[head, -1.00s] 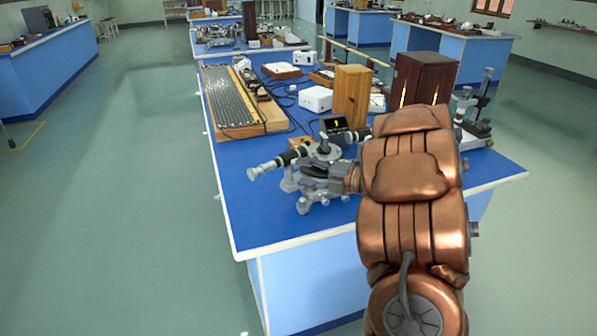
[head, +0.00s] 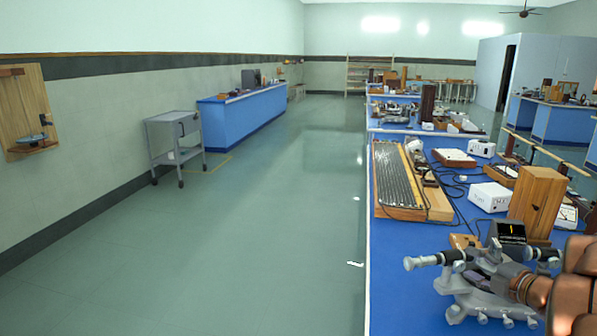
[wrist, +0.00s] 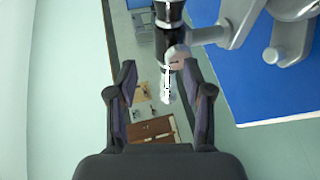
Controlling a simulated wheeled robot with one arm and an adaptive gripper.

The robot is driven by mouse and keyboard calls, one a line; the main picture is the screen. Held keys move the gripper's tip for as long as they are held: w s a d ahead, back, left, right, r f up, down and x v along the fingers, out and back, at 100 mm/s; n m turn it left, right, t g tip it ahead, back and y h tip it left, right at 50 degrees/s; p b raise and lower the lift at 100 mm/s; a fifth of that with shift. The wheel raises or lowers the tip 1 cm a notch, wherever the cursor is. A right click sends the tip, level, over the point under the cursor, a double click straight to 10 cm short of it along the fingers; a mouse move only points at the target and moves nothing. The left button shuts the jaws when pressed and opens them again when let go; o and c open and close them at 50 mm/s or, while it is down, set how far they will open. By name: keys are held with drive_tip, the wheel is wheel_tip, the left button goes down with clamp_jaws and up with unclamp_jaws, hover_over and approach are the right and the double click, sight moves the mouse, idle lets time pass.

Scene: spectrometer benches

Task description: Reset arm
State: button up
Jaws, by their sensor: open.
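The spectrometer (head: 470,304), a grey metal instrument with dark tubes, stands on the near end of the blue bench (head: 396,300). My copper arm enters from the lower right of the head view. My gripper (head: 482,280) is at the spectrometer and partly merges with it there. In the wrist view my gripper (wrist: 160,72) has its two dark fingers spread wide. A dark tube of the spectrometer with a pale end (wrist: 168,52) shows between and beyond the fingertips, with gaps at both sides. I cannot tell how far it is from them.
A wooden box (head: 538,200), a white box (head: 490,197) and a grating-like board (head: 397,180) with cables stand behind the spectrometer. A grey cart (head: 175,143) and a blue counter (head: 243,118) line the left wall. The floor left of the bench (head: 250,240) is clear.

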drive_tip(key=d+r+m+g+h, duration=0.1)
drive_tip(key=d+r+m+h, duration=0.2)
drive_tip(key=r+m+h, duration=0.3)
drive_tip(key=s+m+g+h+p, duration=0.2)
drive_tip(key=s+m+g+h, duration=0.15)
drive_tip(key=s+m, duration=0.2)
drive_tip(key=s+a+f+m+g+y, duration=0.2)
drive_tip(key=s+a+m+g, duration=0.1)
drive_tip(key=s+a, duration=0.6)
drive_tip(key=s+a+f+m+g+y+p, duration=0.1)
drive_tip(key=s+a+f+m+g, duration=0.1)
drive_tip(key=s+a, duration=0.8)
drive_tip(key=s+a+f+m+g+y, duration=0.2)
drive_tip(key=s+a+g, duration=0.4)
drive_tip(key=s+a, duration=0.3)
drive_tip(key=s+f+m, duration=0.1)
drive_tip(key=s+m, duration=0.1)
drive_tip(key=s, duration=0.2)
drive_tip(key=shift+s+a+g+y, duration=0.25)
drive_tip(key=shift+a+g+y, duration=0.1)
drive_tip(key=shift+f, duration=0.1)
